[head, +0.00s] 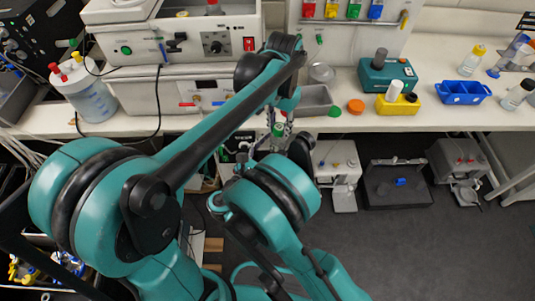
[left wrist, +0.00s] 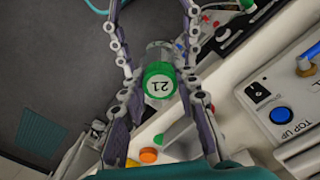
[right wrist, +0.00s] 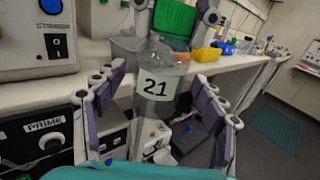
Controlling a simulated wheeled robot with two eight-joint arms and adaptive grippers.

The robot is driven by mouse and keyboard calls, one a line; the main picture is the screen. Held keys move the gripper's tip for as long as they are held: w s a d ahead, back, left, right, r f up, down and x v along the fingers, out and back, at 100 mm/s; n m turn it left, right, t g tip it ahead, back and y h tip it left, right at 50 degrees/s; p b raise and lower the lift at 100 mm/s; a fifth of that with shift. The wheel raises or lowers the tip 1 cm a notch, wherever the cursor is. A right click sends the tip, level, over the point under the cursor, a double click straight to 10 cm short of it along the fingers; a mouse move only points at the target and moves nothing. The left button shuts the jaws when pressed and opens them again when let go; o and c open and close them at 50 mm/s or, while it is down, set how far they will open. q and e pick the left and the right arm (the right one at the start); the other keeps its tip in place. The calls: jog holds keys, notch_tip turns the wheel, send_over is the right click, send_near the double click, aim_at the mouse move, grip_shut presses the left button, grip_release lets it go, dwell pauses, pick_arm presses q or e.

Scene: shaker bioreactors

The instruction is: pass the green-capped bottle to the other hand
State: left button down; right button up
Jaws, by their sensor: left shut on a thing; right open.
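The green-capped bottle is clear with a white label reading 21. In the right wrist view the bottle (right wrist: 156,90) hangs upright, its green cap at the top between my left gripper's fingers. My left gripper (left wrist: 160,84) is shut on the bottle (left wrist: 160,82) near its cap, which faces the camera in the left wrist view. In the head view the bottle's green cap (head: 278,129) shows small beyond my arms. My right gripper (right wrist: 158,95) is open, its fingers on either side of the bottle's body, with gaps visible. Contact there cannot be told.
The white bench (head: 440,115) runs behind the bottle. It holds a grey tray (head: 315,100), an orange cap (head: 355,106), a loose green cap (head: 335,111), a yellow rack (head: 398,105) and a blue rack (head: 462,92). Devices stand below the bench. Open floor lies to the right.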

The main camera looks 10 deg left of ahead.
jog(key=x, duration=0.5)
jog(key=c, duration=1.6)
jog(key=shift+d, duration=0.1)
grip_shut()
pick_arm(q)
jog(key=c, duration=1.1)
grip_release()
jog(key=shift+o, duration=0.2)
